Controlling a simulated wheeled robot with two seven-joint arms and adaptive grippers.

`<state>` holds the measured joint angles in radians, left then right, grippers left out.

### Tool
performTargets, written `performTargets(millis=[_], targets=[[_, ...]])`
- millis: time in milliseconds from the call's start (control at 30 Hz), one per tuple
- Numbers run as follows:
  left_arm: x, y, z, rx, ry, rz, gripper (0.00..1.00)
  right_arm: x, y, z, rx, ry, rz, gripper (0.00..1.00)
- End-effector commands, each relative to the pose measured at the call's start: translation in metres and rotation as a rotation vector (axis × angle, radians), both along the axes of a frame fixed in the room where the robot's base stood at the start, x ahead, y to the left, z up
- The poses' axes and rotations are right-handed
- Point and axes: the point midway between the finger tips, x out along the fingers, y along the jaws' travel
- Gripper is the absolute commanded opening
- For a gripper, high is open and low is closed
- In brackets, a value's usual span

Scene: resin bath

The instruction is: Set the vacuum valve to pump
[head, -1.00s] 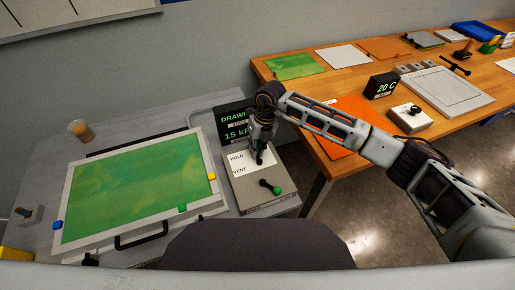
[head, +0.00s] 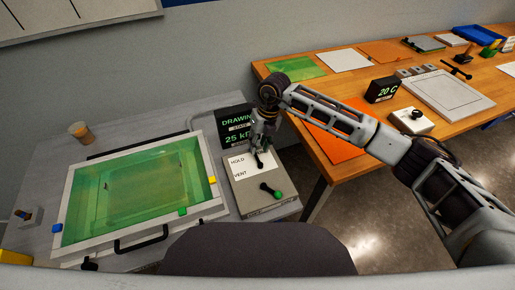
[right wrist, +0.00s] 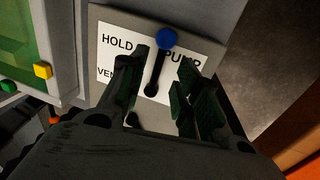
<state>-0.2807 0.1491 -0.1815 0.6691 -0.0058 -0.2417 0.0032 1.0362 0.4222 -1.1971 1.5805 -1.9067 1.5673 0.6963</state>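The valve box (head: 262,200) is grey with a white label plate reading HOLD and VENT in the head view. In the right wrist view the plate (right wrist: 118,42) also shows PUMP at right. The black valve lever with a blue knob (right wrist: 166,40) points up between HOLD and PUMP, its knob beside the start of PUMP. My right gripper (head: 261,146) is over the plate. Its dark fingers (right wrist: 160,88) are apart on either side of the lever, with a gap visible at the right. The display (head: 237,124) behind reads DRAWING, cut off, and 25 k. My left gripper is out of view.
A green-filled bath (head: 140,192) with a white rim stands left of the box. A cup (head: 80,131) stands behind the bath. A wooden table (head: 330,80) with sheets and devices is at right.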

Motion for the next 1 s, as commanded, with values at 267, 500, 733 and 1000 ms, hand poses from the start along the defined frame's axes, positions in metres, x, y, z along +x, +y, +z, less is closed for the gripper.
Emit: performTargets(millis=[267, 500, 733, 1000], targets=[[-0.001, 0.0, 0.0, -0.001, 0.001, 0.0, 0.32, 0.005, -0.008, 0.042, -0.001, -0.004, 0.0, 0.32], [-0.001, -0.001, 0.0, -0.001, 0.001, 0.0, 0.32, 0.007, -0.013, 0.071, 0.0, -0.004, 0.0, 0.32], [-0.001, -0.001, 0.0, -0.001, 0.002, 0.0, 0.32, 0.008, -0.015, 0.083, 0.0, -0.002, 0.0, 0.32], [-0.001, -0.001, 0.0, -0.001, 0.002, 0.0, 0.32, 0.008, -0.015, 0.084, 0.0, -0.002, 0.0, 0.32]])
